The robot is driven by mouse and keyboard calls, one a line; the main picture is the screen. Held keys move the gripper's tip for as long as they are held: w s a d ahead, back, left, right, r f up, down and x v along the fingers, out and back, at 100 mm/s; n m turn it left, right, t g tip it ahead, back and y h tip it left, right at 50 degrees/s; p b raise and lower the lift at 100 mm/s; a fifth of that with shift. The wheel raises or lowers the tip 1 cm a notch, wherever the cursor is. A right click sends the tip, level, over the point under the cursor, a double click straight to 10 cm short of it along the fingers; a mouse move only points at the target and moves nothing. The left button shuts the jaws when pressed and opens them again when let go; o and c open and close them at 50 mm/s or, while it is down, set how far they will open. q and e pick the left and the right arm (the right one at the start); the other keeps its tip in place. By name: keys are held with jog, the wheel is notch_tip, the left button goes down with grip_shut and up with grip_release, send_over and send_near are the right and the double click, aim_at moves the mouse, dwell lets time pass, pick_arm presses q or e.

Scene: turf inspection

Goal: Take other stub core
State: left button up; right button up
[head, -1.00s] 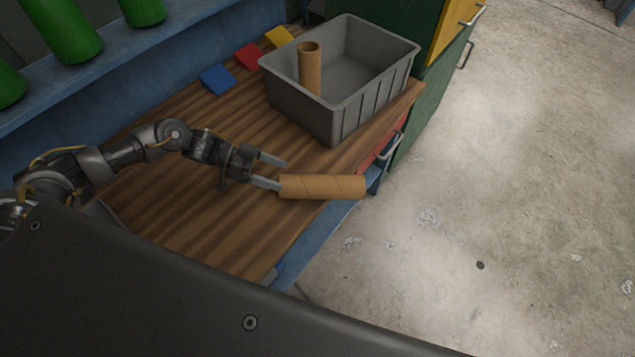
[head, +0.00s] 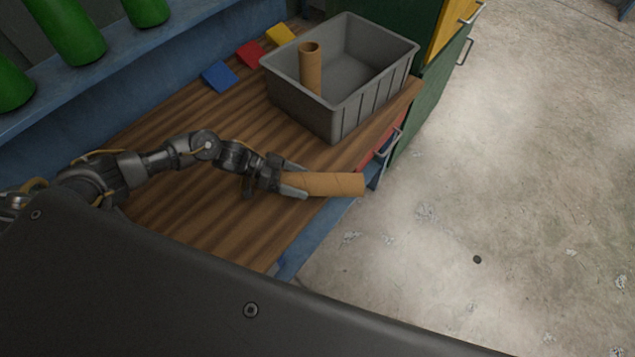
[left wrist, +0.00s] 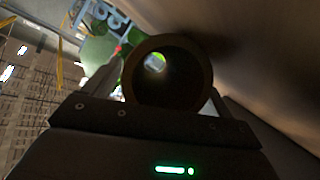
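A brown cardboard stub core (head: 335,184) lies on its side at the front edge of the wooden bench, its right end sticking out past the edge. My left gripper (head: 293,180) is at its left end, one finger on each side. The left wrist view looks into the round dark end of this core (left wrist: 167,75) between the fingers, with narrow gaps beside it; the gripper looks open. Another brown core (head: 311,70) stands upright in the grey bin (head: 375,85). My right gripper is not in view.
The grey bin stands at the far right end of the bench (head: 215,140). Blue (head: 220,76), red (head: 250,55) and yellow (head: 280,34) squares lie left of it. Green cylinders (head: 82,30) stand on a blue ledge. Open floor lies right of the bench.

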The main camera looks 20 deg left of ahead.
pick_arm(q)
jog(key=c, duration=1.1)
jog(key=shift+r, duration=0.1)
jog(key=shift+c, duration=0.2)
notch_tip(320, 180, up, 18)
jog(key=b, duration=0.2)
